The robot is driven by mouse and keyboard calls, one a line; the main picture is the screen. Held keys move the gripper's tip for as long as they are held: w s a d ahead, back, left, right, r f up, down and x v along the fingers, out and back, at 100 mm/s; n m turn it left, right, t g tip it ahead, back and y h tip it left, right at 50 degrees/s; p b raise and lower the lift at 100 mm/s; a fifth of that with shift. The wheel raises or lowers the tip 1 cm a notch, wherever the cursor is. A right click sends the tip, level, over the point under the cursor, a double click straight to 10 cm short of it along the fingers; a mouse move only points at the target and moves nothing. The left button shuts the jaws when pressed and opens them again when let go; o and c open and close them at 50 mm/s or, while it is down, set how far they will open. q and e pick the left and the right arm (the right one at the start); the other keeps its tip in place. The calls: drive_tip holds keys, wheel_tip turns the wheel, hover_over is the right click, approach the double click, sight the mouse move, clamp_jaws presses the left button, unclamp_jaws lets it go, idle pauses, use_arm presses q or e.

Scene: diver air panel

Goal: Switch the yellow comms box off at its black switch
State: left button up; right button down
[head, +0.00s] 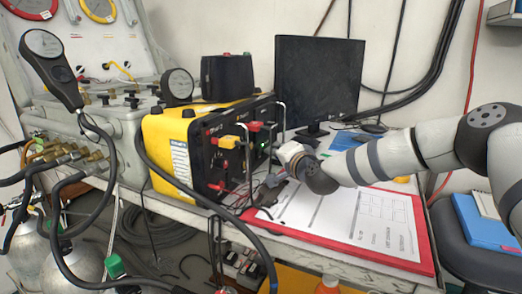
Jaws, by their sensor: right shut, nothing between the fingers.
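The yellow comms box (174,145) stands on the bench left of centre, with its black front panel (205,165) turned to the right. The panel carries red, yellow and green plugs, cables and metal guard bars. I cannot single out the black switch among these small dark parts. My right arm comes in from the right, and my right gripper (272,181) is small and dark in front of the panel. It is shut and empty, and looks a little apart from the panel; exact contact cannot be told. My left gripper is not in view.
A dark monitor (318,80) stands behind the box. A red clipboard with papers (345,220) lies on the bench under my right arm. A grey air panel with gauges and hoses (105,125) is at the left. A black cable hangs across the box's front.

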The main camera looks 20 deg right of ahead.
drive_tip(key=shift+w+a, duration=0.2)
drive_tip(key=shift+a, duration=0.05)
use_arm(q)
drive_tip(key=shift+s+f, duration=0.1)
use_arm(e)
drive_tip(key=shift+w+a, duration=0.2)
drive_tip(key=shift+w, duration=0.05)
idle(0.6)
drive_tip(key=shift+r, duration=0.1)
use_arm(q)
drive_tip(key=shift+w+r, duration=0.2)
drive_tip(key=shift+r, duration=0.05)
use_arm(e)
drive_tip(key=shift+s+d, duration=0.5)
drive_tip(key=shift+s, duration=0.05)
drive_tip(key=s+d, duration=0.1)
drive_tip(key=s+d+p, duration=0.1)
drive_tip(key=s+d, duration=0.1)
drive_tip(key=shift+f, duration=0.25)
drive_tip(key=shift+s+d+f, duration=0.15)
drive_tip(key=shift+s, duration=0.25)
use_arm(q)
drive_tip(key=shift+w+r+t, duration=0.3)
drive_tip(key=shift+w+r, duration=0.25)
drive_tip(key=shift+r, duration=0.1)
use_arm(e)
drive_tip(key=shift+f, duration=0.15)
